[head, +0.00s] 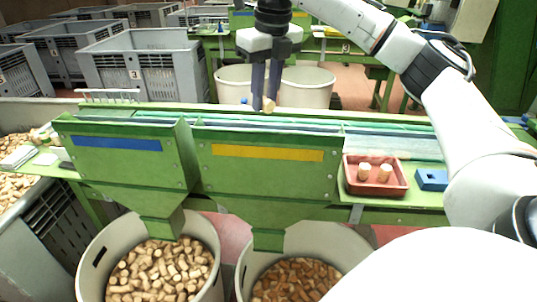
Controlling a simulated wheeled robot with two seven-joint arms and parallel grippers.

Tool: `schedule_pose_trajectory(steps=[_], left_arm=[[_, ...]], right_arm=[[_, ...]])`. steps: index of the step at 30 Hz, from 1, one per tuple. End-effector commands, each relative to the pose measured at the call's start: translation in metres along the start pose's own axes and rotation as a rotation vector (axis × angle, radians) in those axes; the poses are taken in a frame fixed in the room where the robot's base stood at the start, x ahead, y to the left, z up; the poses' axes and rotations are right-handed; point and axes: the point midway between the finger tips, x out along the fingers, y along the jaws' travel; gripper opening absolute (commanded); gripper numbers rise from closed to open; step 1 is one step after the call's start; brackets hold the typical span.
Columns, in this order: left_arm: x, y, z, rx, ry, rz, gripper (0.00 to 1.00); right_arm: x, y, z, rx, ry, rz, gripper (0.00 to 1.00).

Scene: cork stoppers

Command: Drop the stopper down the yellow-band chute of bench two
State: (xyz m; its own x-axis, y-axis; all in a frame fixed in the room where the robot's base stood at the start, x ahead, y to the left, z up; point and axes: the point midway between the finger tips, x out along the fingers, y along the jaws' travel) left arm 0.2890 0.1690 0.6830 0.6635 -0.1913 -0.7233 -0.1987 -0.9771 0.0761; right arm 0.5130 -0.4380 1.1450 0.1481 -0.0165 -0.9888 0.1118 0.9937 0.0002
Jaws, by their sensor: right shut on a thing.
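My right gripper (265,98) comes down from the top of the head view, its dark fingers shut on a small pale cork stopper (268,104). The stopper is at the fingertips, just above the back of the green bench top, in line with the yellow-band chute. The yellow-band chute (220,172) is a green hopper with a yellow strip on its front, narrowing to a spout over a bin. I cannot tell how far the stopper is above its opening. My left gripper is not in view.
A blue-band chute (85,162) stands left of the yellow one. White bins (207,232) of corks stand below. Grey crates (140,62) and another green bench are behind.

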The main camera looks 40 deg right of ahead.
Motion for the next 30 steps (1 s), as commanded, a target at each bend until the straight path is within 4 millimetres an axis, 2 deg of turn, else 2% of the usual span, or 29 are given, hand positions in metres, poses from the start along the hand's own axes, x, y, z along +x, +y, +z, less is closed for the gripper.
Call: schedule_pose_trajectory(steps=[9, 10, 13, 14, 23, 26, 30], left_arm=[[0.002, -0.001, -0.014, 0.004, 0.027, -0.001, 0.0], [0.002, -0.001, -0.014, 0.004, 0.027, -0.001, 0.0], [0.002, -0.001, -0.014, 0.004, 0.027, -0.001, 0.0], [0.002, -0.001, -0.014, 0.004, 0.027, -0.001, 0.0], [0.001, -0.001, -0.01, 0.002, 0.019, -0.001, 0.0], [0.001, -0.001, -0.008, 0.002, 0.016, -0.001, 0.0], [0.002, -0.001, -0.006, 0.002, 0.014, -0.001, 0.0]], right_arm=[[0.003, 0.0, 0.0, 0.0, 0.0, 0.001, 0.02], [0.003, 0.0, 0.0, 0.0, 0.0, 0.001, 0.26], [0.003, 0.0, 0.0, 0.0, 0.0, 0.0, 0.43], [0.003, 0.0, 0.0, 0.0, 0.0, 0.0, 0.45], [0.001, 0.0, 0.0, 0.0, -0.001, 0.001, 0.45], [-0.007, 0.0, 0.0, 0.001, -0.002, 0.001, 0.45], [-0.033, 0.001, 0.001, 0.0, -0.005, 0.003, 0.45]])
